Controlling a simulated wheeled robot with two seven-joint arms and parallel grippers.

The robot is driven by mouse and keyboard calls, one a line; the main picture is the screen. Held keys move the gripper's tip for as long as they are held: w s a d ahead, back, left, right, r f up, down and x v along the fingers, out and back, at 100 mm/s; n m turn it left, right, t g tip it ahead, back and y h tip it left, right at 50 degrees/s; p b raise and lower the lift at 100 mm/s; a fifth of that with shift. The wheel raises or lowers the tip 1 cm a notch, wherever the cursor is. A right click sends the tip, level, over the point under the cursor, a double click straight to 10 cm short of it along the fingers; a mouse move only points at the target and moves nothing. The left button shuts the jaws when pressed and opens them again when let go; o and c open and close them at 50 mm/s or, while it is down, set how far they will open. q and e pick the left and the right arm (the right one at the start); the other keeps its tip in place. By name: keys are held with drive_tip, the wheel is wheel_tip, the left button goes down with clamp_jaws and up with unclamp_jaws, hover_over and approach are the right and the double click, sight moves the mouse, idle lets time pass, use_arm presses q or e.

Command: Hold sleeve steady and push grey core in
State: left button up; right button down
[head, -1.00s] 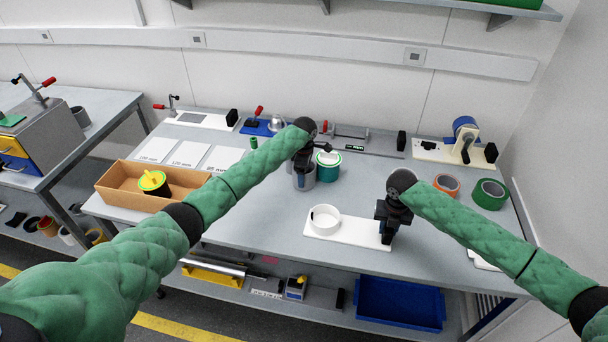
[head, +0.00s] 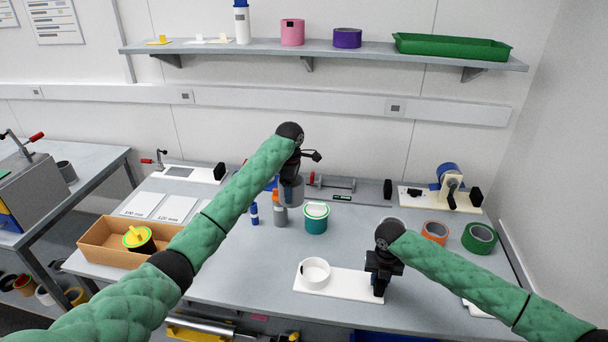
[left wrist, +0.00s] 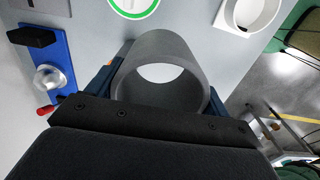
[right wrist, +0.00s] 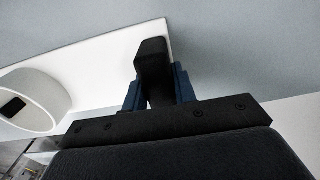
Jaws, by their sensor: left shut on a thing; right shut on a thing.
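My left gripper (head: 290,180) is shut on the grey core (head: 291,191), a hollow tube, and holds it above the table. In the left wrist view the core (left wrist: 165,50) sits between the fingers, open end showing. The white sleeve (head: 314,272), a short ring with a dark spot on its side, stands on a white base plate (head: 340,283) in front of the core and to its right. My right gripper (head: 382,268) is shut on the black post (right wrist: 152,60) at the plate's right end. The sleeve (right wrist: 38,98) shows left of it in the right wrist view.
A teal tub (head: 316,220), a grey bottle (head: 280,217) and a small blue bottle (head: 254,214) stand behind the plate. Orange tape (head: 435,232) and green tape (head: 480,238) lie at right. A cardboard box (head: 105,245) is at left. The table left of the plate is clear.

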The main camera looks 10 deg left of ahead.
use_arm(q)
drive_tip(key=s+d+f+m, duration=0.2)
drive_tip(key=s+d, duration=0.3)
drive_tip(key=s, duration=0.4)
drive_tip(key=s+d+f+m, duration=0.3)
drive_tip(key=s+d+m, duration=0.1)
drive_tip(key=s, duration=0.5)
drive_tip(key=shift+d, duration=0.9)
drive_tip(key=shift+s+f, duration=0.1)
drive_tip(key=shift+f, duration=0.05)
drive_tip(key=shift+f, duration=2.8)
